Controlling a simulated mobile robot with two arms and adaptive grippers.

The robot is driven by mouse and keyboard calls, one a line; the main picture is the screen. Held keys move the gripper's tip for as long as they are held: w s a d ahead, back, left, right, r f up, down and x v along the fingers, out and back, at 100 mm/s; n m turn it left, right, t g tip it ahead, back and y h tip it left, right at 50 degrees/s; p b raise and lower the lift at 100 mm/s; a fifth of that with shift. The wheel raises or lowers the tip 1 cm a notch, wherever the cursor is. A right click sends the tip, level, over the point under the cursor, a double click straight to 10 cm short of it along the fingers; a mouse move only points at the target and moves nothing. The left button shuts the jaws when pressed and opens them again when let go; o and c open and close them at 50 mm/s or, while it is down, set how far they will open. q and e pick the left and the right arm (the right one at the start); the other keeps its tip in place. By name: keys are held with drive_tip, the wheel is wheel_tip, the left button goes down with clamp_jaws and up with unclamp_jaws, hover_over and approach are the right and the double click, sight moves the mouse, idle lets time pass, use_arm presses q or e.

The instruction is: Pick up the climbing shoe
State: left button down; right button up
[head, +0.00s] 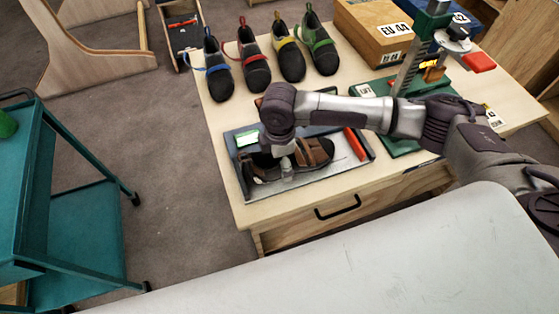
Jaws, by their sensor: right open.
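A brown and black climbing shoe (318,150) lies on a grey tray (330,178) near the front of the wooden table. My right gripper (286,170) reaches down over the middle of this shoe, and its jaws are open. The gripper and wrist hide part of the shoe; I cannot tell whether the fingers touch it. Several more dark climbing shoes stand in a row at the back, with a blue strap (216,68), a red strap (253,58), a yellow strap (287,47) and a green strap (318,43). My left gripper is not in view.
A red-handled tool (355,143) lies at the tray's right side. A green press-like stand (409,72) and a cardboard box marked EU 44 (372,30) stand to the right. A teal cart (75,200) is at left, with grey floor between it and the table.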

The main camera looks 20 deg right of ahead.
drive_tip(key=shift+c, duration=0.8)
drive_tip(key=c, duration=1.3)
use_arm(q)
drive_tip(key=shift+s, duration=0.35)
use_arm(e)
drive_tip(key=shift+r, duration=0.55)
wheel_tip(320, 180, up, 3)
drive_tip(key=shift+f+b, duration=0.1)
drive_tip(key=shift+b, duration=0.35)
use_arm(q)
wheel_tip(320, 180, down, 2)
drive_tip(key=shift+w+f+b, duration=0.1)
drive_tip(key=shift+b, duration=0.5)
use_arm(e)
drive_tip(key=s+d+r, duration=0.1)
drive_tip(key=d+r, duration=0.1)
drive_tip(key=d, duration=0.1)
drive_tip(key=s+d+r, duration=0.2)
drive_tip(key=d, duration=0.2)
drive_tip(key=s+d+r, duration=0.2)
drive_tip(key=d+r, duration=0.1)
drive_tip(key=shift+d, duration=0.3)
